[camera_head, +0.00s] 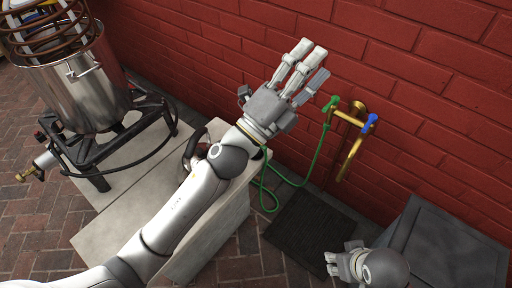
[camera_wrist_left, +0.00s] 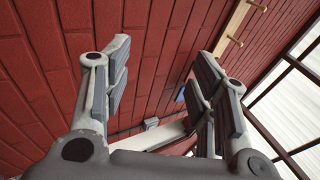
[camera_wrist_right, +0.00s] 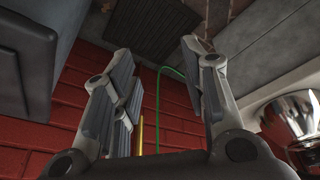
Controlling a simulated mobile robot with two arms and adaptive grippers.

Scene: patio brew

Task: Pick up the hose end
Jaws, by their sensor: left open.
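A green hose (camera_head: 317,158) hangs from the brass wall tap (camera_head: 347,118), which has a green part and a blue handle. The hose drops and loops beside the pale block, partly behind my left arm; I cannot make out its free end. My left gripper (camera_head: 312,62) is open and empty, in front of the brick wall, up and left of the tap. In the left wrist view its fingers stand apart. My right gripper (camera_head: 335,262) is low, below the dark mat. In the right wrist view its fingers are apart, with the hose (camera_wrist_right: 159,90) visible beyond them.
A steel pot (camera_head: 80,88) with a coil stands on a black burner stand (camera_head: 125,140) at the left. The pale block (camera_head: 215,225) lies under my left arm. A dark mat (camera_head: 303,228) is on the floor, and a grey box (camera_head: 450,250) stands at the lower right.

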